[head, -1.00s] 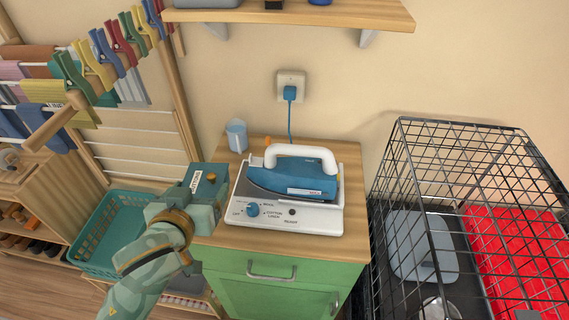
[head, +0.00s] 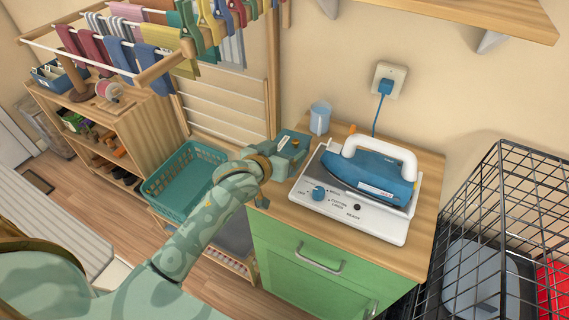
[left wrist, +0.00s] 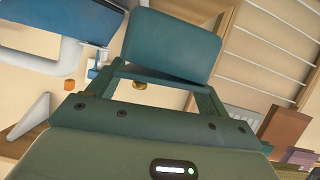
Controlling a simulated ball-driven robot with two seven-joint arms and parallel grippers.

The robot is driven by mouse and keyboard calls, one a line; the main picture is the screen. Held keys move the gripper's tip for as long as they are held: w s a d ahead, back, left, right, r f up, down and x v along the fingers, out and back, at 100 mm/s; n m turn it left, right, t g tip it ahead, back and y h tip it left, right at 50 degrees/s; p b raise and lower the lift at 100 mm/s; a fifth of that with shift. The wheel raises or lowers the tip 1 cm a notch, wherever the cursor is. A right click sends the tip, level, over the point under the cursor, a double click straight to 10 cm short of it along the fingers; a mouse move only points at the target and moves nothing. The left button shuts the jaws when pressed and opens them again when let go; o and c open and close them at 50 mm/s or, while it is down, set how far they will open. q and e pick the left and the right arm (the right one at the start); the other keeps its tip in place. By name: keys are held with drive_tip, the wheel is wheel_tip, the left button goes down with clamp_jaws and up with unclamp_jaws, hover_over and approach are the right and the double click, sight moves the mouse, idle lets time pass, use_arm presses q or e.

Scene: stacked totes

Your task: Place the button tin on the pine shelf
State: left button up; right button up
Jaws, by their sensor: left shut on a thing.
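My left gripper (head: 276,158) is shut on a dark teal box-shaped tin with a white label, the button tin (head: 293,144). The tin is at the left edge of the green cabinet's top, just left of the iron; I cannot tell whether it touches the top. In the left wrist view the tin (left wrist: 172,45) sits between the gripper fingers (left wrist: 160,82). A pale wooden wall shelf, likely the pine shelf (head: 460,12), shows its underside and front edge at the top right; its top is out of view. My right gripper is not in view.
A blue iron (head: 368,175) rests on its white base on the green cabinet (head: 310,265). A blue cup (head: 320,118) stands behind the tin. A teal basket (head: 185,180), a drying rack (head: 155,75) with cloths and clips, and a wooden shoe shelf (head: 150,135) lie left. A wire crate (head: 500,230) stands right.

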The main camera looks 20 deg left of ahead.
use_arm(q)
drive_tip(key=shift+w+a+f+b, duration=0.3)
drive_tip(key=shift+w+f, duration=0.45)
drive_tip(key=shift+f, duration=0.2)
drive_tip(key=f+b, duration=0.1)
drive_tip(key=f, duration=0.2)
drive_tip(key=shift+w+a+f+b, duration=0.1)
drive_tip(key=shift+w+f+b, duration=0.1)
drive_tip(key=shift+f+b, duration=0.15)
drive_tip(key=shift+r, duration=0.15)
